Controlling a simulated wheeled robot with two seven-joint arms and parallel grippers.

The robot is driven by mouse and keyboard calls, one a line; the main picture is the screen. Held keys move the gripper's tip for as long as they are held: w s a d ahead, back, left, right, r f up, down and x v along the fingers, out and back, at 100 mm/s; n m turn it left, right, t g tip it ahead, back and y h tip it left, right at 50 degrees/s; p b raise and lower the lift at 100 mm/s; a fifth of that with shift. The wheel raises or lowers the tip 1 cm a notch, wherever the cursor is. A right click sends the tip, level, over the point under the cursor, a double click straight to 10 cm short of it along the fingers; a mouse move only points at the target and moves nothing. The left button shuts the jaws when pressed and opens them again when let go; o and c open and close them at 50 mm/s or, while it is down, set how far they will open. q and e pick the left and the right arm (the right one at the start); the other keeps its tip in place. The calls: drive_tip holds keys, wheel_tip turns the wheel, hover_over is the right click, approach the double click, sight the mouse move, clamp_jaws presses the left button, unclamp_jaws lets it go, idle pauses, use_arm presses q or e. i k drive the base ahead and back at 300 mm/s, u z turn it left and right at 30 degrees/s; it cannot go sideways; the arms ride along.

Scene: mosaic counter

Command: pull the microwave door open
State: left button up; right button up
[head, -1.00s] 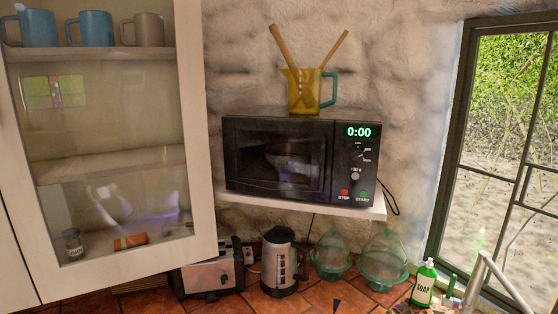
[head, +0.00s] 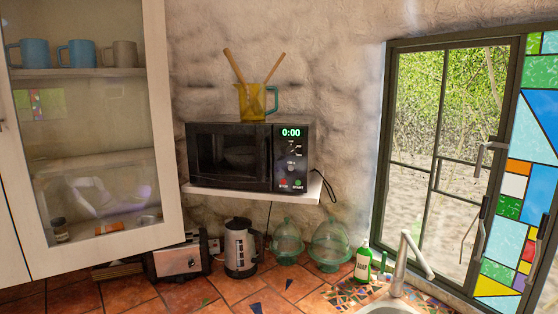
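The black microwave (head: 249,156) stands on a white wall shelf (head: 252,193). Its dark glass door (head: 228,157) is shut and faces me. The control panel (head: 291,160) is at its right, with a green 0:00 display and red and green buttons. A dark bowl-like shape shows dimly behind the door glass. A yellow jug (head: 252,102) with a teal handle and two wooden utensils stands on top of the microwave. Neither of my grippers shows in the head view.
A glass-fronted cabinet (head: 166,120) with mugs hangs at the left. Below are a toaster (head: 181,260), a kettle (head: 239,248), two green glass domes (head: 330,243), a soap bottle (head: 362,262) and a faucet (head: 411,255). A window (head: 439,150) is at right. The space before the microwave looks clear.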

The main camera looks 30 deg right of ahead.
sight(264, 179)
drive_tip(key=z, duration=0.75)
drive_tip(key=i, duration=0.3)
drive_tip(key=u, duration=0.05)
